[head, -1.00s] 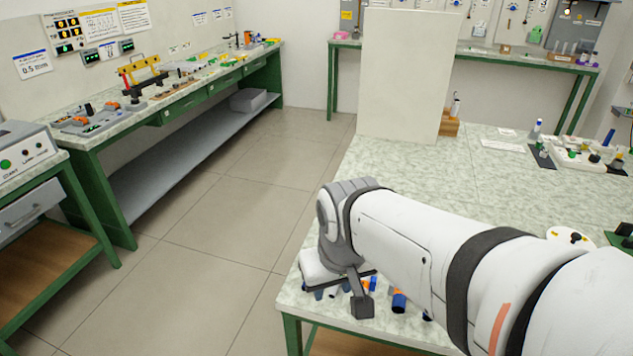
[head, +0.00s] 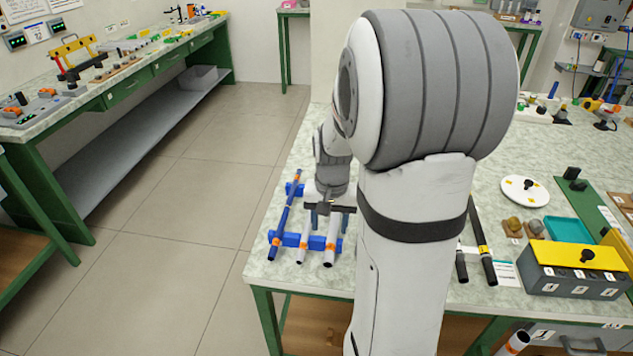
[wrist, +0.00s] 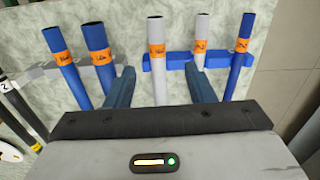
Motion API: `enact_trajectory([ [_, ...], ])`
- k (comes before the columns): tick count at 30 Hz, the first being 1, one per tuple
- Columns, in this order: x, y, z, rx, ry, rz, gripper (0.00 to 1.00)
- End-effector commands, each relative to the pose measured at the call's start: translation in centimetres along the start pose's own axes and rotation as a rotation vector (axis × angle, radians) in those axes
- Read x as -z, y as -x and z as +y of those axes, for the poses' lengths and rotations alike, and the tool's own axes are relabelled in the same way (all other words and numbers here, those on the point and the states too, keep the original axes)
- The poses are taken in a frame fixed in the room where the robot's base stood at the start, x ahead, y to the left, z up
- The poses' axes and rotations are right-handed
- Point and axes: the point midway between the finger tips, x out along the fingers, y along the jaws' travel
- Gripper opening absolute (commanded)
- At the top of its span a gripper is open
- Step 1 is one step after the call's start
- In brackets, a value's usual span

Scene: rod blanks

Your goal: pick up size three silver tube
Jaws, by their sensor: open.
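Two silver tubes with orange labels lie on a blue rack; the label writing is too small to read, so I cannot tell which is size three. The wider silver tube (wrist: 158,42) runs between my open gripper's (wrist: 161,76) fingers in the wrist view; contact cannot be told. The narrower silver tube (wrist: 201,32) is to its right, beyond the right finger. In the head view the wider silver tube (head: 331,247) and narrower silver tube (head: 304,248) show near the table's left front edge, with my gripper (head: 323,218) over them.
A blue tube (wrist: 243,45) is right of the silver tubes. The blue rack (head: 290,240) supports the tubes. Black tubes (head: 483,245) and a grey box with yellow lid (head: 575,265) are to the right.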

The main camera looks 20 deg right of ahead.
Motion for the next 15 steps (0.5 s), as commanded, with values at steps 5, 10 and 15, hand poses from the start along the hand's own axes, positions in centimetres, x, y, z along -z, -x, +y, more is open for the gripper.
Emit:
enact_trajectory([
  [5, 0.8, -1.7, 0.5, -0.003, -0.033, -0.013, 0.49],
  [10, 0.8, -3.6, 0.5, -0.003, -0.032, -0.013, 0.49],
  [15, 0.5, -5.8, 0.5, -0.003, -0.031, -0.015, 0.49],
])
